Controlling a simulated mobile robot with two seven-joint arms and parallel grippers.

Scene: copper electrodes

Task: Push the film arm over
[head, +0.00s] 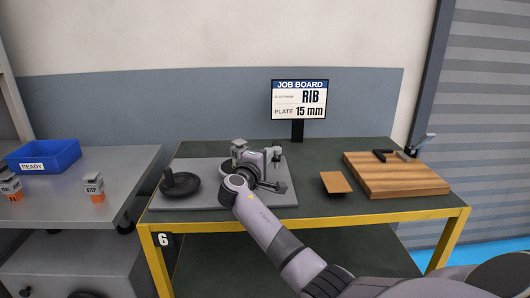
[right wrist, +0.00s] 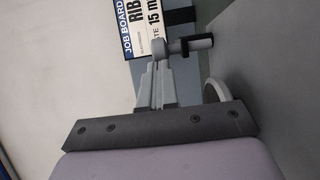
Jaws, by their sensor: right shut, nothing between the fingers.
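My right gripper (head: 266,158) is shut and empty over the grey base plate (head: 215,204) of the bench fixture. Its closed fingers (right wrist: 160,72) show in the right wrist view, with their tips close to a light grey cylindrical part with a dark bracket (right wrist: 197,46), which looks like the film arm. I cannot tell whether they touch. In the head view a small grey upright part (head: 277,152) stands just beyond the gripper. My right arm and wrist hide part of the fixture. My left gripper is not in view.
A black handwheel (head: 180,184) is at the fixture's left. A brown plate (head: 335,182) and a wooden board (head: 395,178) lie to the right. The job board (head: 299,100) stands behind. A blue READY bin (head: 43,157) is on the left bench.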

